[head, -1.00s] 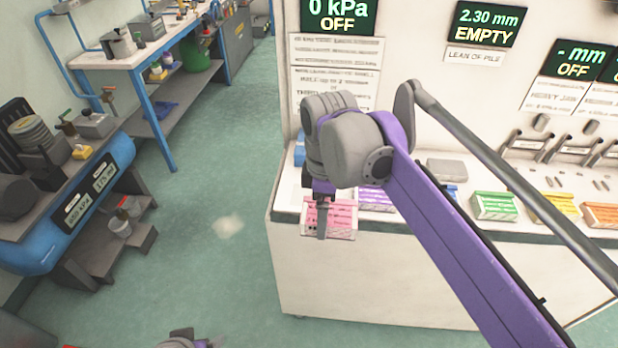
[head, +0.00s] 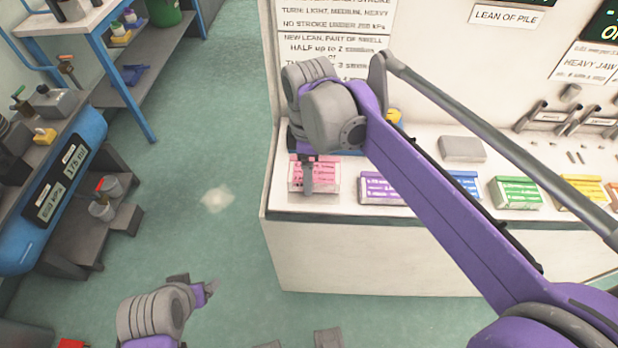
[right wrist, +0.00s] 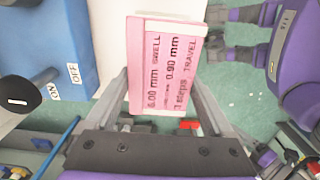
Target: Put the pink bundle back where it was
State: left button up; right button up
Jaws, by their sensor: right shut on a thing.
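The pink bundle (head: 325,174) is at the left end of the white counter, at the left of a row of coloured bundles. My right gripper (head: 307,178) is shut on it, seen from above with the arm crossing from the right. In the right wrist view the pink bundle (right wrist: 165,65) sits between the two fingers, its printed label facing the camera. I cannot tell whether it touches the counter top. My left gripper (head: 196,288) is low at the left over the floor, apart from the bundle; its jaw opening is unclear.
A purple bundle (head: 379,188) lies just right of the pink one, then blue, green (head: 515,192) and yellow ones. A grey block (head: 462,149) lies behind them. The counter's front edge (head: 400,217) is close. A blue tank bench (head: 60,200) stands at left, with open floor between.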

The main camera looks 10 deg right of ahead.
jog(key=shift+w+f, duration=0.1)
jog(key=shift+f, duration=1.8)
jog(key=shift+f, duration=0.2)
jog(key=o, duration=1.5)
jog(key=shift+r, duration=0.25)
notch_tip(320, 180, up, 12)
jog(key=shift+f+p, duration=0.1)
jog(key=shift+p, duration=0.35)
